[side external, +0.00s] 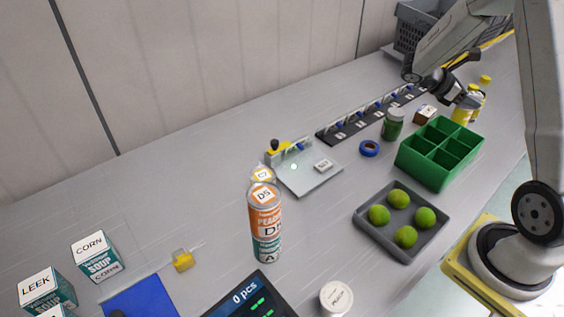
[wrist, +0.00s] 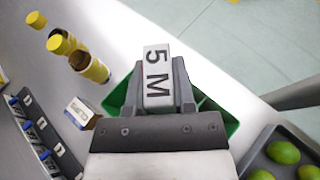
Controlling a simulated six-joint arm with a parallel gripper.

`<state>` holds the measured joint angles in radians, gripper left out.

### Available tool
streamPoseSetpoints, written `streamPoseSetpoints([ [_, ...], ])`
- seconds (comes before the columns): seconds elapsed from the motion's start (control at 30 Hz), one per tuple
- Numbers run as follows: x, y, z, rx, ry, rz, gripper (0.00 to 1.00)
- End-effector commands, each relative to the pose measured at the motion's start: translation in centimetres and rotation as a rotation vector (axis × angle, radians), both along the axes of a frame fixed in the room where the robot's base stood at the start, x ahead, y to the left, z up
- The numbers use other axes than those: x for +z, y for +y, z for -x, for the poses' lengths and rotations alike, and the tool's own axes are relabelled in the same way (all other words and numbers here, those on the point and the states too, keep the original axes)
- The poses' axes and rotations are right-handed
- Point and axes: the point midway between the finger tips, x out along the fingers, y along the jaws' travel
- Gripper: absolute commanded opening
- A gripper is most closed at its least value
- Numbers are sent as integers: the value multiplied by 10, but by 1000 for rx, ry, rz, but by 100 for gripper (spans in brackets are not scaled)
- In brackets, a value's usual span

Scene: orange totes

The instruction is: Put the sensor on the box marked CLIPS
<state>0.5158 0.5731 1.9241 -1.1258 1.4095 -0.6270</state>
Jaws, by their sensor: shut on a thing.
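My gripper (wrist: 158,90) is shut on a light grey block (wrist: 157,72) lettered "5 M", perhaps the sensor. In the side view my gripper (side external: 466,96) hangs above the far end of the green compartment bin, and the block is hard to make out. The wrist view shows the bin (wrist: 118,97) below and behind the block.
The green bin (side external: 412,153) stands near a grey tray (side external: 372,232) of several limes. Yellow-capped bottles (side external: 484,82), a green jar (side external: 393,124), blue tape (side external: 369,148) and a black hook rail (side external: 348,128) are nearby. The table's left middle is mostly clear.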

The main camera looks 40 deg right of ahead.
Motion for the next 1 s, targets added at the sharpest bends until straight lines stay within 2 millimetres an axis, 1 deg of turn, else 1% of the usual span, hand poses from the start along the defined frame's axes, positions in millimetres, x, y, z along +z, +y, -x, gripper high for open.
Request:
streamPoseSetpoints([
  [0.03, 4, -9, -6, 53, -2, 2, 0],
  [0.1, 9, -21, -15, 128, -2, 2, 0],
  [0.2, 17, -36, -27, 219, -2, 2, 0],
  [0.43, 31, -61, -54, 396, 0, 1, 0],
  [0.5, 18, -60, -53, 395, 4, -3, 0],
  [0.7, -8, -60, -53, 393, 1, -2, 0],
  [0.8, -16, -60, -53, 392, 1, -2, 0],
  [1.0, -21, -60, -53, 391, -1, 0, 0],
])
